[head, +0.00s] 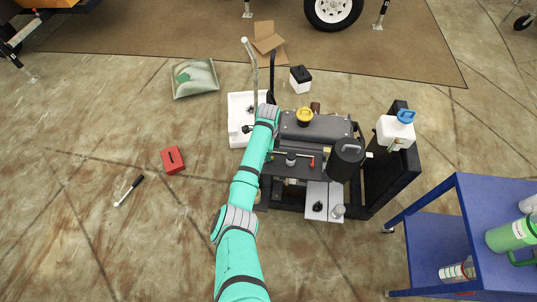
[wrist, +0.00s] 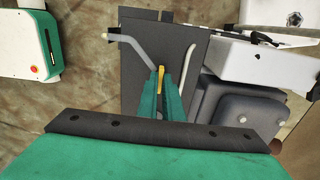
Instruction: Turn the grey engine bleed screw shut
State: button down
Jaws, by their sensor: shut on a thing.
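My gripper (wrist: 160,82) shows in the wrist view with its two teal fingers close together, shut on a small yellow part (wrist: 161,76) between the tips. I cannot make out a grey bleed screw; the part in the fingers looks yellow, and its lower end is hidden. A bent grey pipe (wrist: 136,47) is just left of the fingertips, in front of a dark panel. In the head view my arm reaches the left side of the engine (head: 318,128), and its last link hides the gripper and that part of the engine. A yellow cap (head: 304,116) sits on the engine's top.
A white tray (head: 237,112) lies left of the engine. A black cylinder (head: 346,159) and a white bottle with a blue cap (head: 395,132) stand at its right. A blue cart (head: 440,235) is at the right. A red box (head: 172,160) lies on open floor at left.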

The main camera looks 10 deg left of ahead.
jog(key=shift+r, duration=0.1)
jog(key=c, duration=1.9)
grip_release()
notch_tip(320, 180, up, 11)
jog(key=shift+f, duration=0.1)
